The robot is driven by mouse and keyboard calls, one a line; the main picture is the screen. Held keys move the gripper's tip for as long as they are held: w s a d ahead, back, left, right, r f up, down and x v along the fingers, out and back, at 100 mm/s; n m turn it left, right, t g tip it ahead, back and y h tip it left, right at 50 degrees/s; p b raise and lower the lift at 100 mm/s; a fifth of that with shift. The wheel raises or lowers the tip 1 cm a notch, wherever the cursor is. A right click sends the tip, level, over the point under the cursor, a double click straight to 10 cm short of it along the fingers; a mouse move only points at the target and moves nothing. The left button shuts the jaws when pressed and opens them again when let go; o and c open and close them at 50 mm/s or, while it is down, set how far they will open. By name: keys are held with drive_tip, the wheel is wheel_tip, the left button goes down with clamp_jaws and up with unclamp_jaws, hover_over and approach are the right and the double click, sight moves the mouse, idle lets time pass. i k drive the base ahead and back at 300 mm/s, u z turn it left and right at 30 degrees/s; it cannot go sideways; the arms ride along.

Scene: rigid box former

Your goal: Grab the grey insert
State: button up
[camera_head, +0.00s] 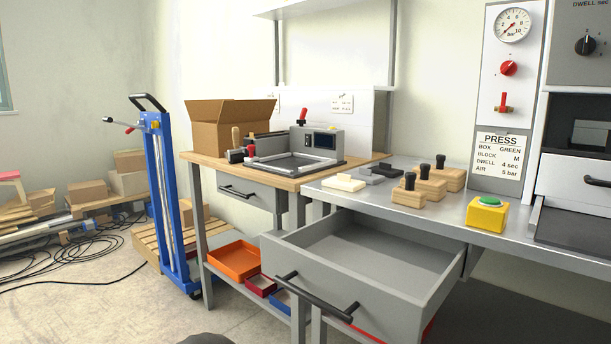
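Small flat pieces lie in a row at the left back of the metal bench: a cream one (343,183) in front, a grey one (365,175) behind it, and a darker one (386,171) beside that. The grey one looks like the grey insert; it sits between the other two and is partly overlapped in view. My gripper does not show. A dark rounded shape at the bottom edge is too cut off to identify.
Wooden blocks with black knobs (408,191) and a yellow box with a green button (487,214) stand right of the pieces. A grey drawer (365,290) hangs open and empty below the bench front. A wooden-topped table (300,184) with a machine and carton adjoins left.

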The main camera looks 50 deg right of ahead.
sight(365, 174)
drive_tip(key=i, duration=3.1)
drive_tip(key=z, duration=3.55)
